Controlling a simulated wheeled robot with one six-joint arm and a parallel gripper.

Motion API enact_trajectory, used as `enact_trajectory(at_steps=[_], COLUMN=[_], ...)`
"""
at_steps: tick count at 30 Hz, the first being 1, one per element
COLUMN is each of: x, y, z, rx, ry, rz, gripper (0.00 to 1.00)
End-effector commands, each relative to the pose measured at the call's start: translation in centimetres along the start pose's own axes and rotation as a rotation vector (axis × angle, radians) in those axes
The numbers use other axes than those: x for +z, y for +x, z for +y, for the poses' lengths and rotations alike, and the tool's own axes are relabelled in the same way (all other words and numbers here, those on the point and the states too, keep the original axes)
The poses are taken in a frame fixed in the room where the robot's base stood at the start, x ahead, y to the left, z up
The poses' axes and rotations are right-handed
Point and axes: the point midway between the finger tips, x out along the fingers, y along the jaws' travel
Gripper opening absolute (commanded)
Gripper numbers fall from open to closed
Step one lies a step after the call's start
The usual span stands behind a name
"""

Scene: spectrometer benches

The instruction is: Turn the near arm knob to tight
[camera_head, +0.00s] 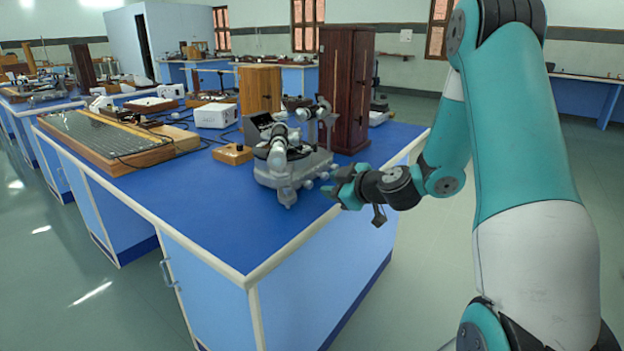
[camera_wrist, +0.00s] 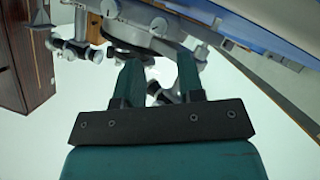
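The grey spectrometer (camera_head: 290,168) stands on the blue bench near its right edge, and its underside and several small grey knobs show in the wrist view (camera_wrist: 135,30). My gripper (camera_head: 338,186) is just right of the spectrometer's base, by the bench edge. In the wrist view my gripper (camera_wrist: 160,62) is open, its two teal fingers apart.
A dark wooden cabinet (camera_head: 345,90) stands behind the spectrometer. A small wooden block (camera_head: 232,154) and a white box (camera_head: 216,115) lie left of it. A long glass-topped board (camera_head: 110,140) is at the far left. The bench front (camera_head: 225,215) is clear.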

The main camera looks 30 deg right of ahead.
Motion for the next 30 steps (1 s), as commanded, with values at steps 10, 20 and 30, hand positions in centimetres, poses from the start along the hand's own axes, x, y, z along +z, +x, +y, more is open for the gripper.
enact_trajectory(at_steps=[10, 20, 30], x=[-0.1, 0.0, 0.0], y=[6.5, 7.9, 7.9], z=[0.1, 0.0, 0.0], rx=[-0.001, 0.001, 0.001], ry=[-0.002, 0.001, 0.001], rz=[0.001, -0.001, -0.001], gripper=[0.35, 0.35, 0.01])
